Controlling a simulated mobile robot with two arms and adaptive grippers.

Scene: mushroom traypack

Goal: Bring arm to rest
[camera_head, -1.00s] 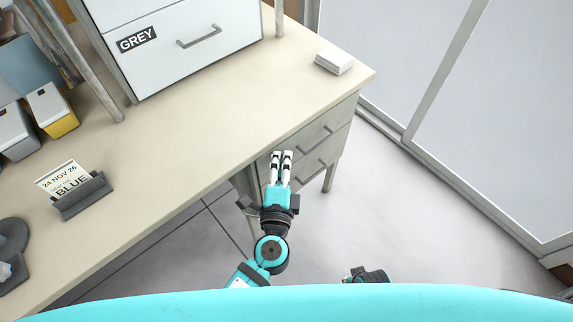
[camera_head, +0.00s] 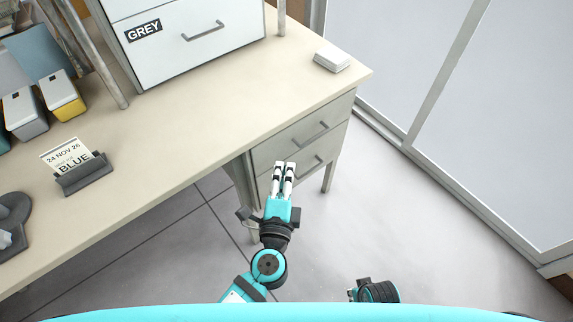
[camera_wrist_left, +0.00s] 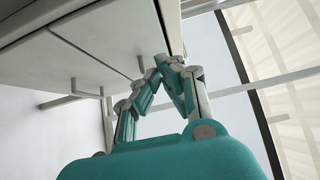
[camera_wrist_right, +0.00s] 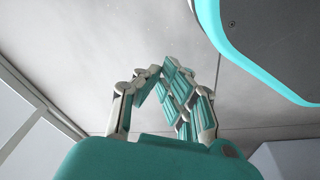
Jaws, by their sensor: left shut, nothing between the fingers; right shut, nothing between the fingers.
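My left gripper (camera_head: 284,165) is shut and empty in the head view. It hangs over the floor in front of the desk's drawer unit, with the fingers pointing at it. In the left wrist view its fingers (camera_wrist_left: 163,68) meet close to the underside and drawer fronts of the desk; I cannot tell the exact gap. My right gripper shows in the right wrist view (camera_wrist_right: 165,72), shut and empty, with bare grey floor beyond it. In the head view only a dark part of my right wrist shows at the bottom, and its fingers are hidden.
The beige desk (camera_head: 215,125) carries a cabinet marked GREY (camera_head: 190,50), a white box (camera_head: 332,59), a card holder marked BLUE (camera_head: 83,175) and bins (camera_head: 62,95). The drawer unit (camera_head: 305,140) is under its right end. Floor (camera_head: 420,220) to the right is clear.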

